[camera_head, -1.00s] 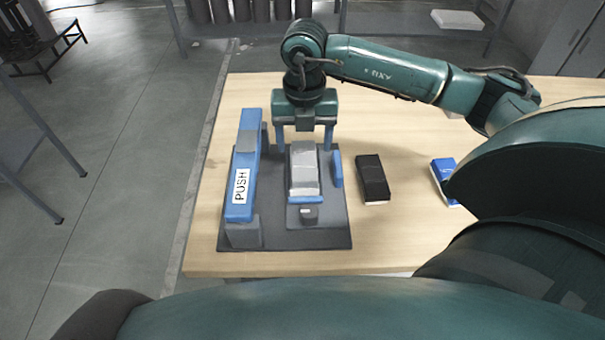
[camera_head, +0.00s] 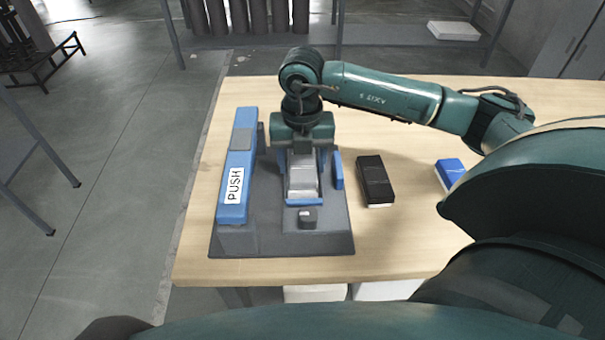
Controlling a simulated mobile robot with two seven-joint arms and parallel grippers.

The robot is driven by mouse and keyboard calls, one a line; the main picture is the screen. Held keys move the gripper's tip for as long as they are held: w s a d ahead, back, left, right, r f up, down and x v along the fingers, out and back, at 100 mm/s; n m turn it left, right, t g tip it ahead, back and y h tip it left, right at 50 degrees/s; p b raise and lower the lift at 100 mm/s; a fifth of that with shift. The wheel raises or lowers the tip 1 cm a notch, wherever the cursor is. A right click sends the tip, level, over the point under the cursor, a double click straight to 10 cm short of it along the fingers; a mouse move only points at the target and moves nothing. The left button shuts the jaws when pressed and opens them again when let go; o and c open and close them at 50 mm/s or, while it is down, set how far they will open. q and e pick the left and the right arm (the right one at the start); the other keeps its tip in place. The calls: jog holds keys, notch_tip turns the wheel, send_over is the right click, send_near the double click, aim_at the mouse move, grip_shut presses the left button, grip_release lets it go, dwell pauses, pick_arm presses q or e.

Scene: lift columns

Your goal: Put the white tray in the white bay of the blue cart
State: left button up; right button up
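I cannot make out a cart or a bay. White objects that could be trays (camera_head: 315,293) show only partly under the table's front edge. My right gripper (camera_head: 302,160) points down over a grey fixture on the table, its fingers apart on either side of a light grey block (camera_head: 303,180) with a blue front strip. It looks open; whether the fingers touch the block is hard to tell. My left gripper is not in view.
The wooden table (camera_head: 400,235) holds a dark grey base (camera_head: 280,243) with a blue PUSH bar (camera_head: 237,170). A black box (camera_head: 375,180) and a blue box (camera_head: 450,172) lie to the right. A white box (camera_head: 454,30) sits on the back shelf.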

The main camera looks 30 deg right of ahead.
jog(key=c, duration=0.4)
jog(key=shift+r+p, duration=2.05)
jog(key=shift+r, duration=1)
